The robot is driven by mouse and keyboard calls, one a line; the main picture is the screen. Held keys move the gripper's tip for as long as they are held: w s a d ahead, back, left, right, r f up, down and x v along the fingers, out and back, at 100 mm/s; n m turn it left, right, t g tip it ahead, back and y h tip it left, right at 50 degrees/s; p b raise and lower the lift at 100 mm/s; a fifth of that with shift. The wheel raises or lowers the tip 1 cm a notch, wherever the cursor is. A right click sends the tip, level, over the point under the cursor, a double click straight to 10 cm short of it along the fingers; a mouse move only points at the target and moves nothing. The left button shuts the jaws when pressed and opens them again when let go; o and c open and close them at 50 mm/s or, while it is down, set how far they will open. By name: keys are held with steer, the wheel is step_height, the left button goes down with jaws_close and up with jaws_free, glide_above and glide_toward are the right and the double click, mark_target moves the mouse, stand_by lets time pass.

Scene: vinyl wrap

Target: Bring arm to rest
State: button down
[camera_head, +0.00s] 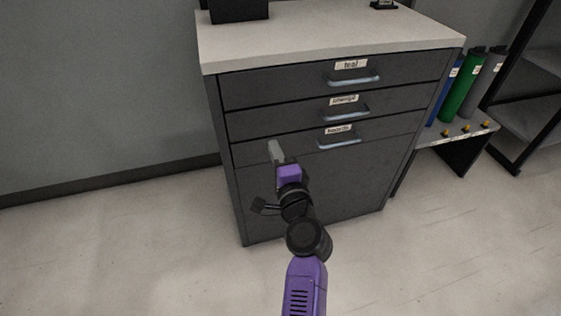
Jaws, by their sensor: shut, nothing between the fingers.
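My gripper (276,150) is at the far end of my purple and black arm, in the middle of the head view. It is shut and empty. It shows in front of the left part of the grey drawer cabinet (316,197), left of the lowest drawer handle (339,143). I cannot tell how far it is from the cabinet front. My arm reaches forward and up from the bottom edge of the view.
The cabinet has three labelled drawers, all shut, and a pale top (330,38) bearing a dark box (239,10). Blue, green and grey rolls (462,90) stand on a low shelf at right beside a black rack (518,125). The floor (120,245) at left is clear.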

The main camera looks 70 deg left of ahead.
steer(key=shift+s+d+p, duration=0.15)
steer(key=shift+d+p, duration=0.1)
steer(key=shift+d, duration=1.05)
steer(key=shift+s+d+p, duration=0.1)
steer(key=shift+d+p, duration=0.1)
steer(key=shift+d, duration=1.1)
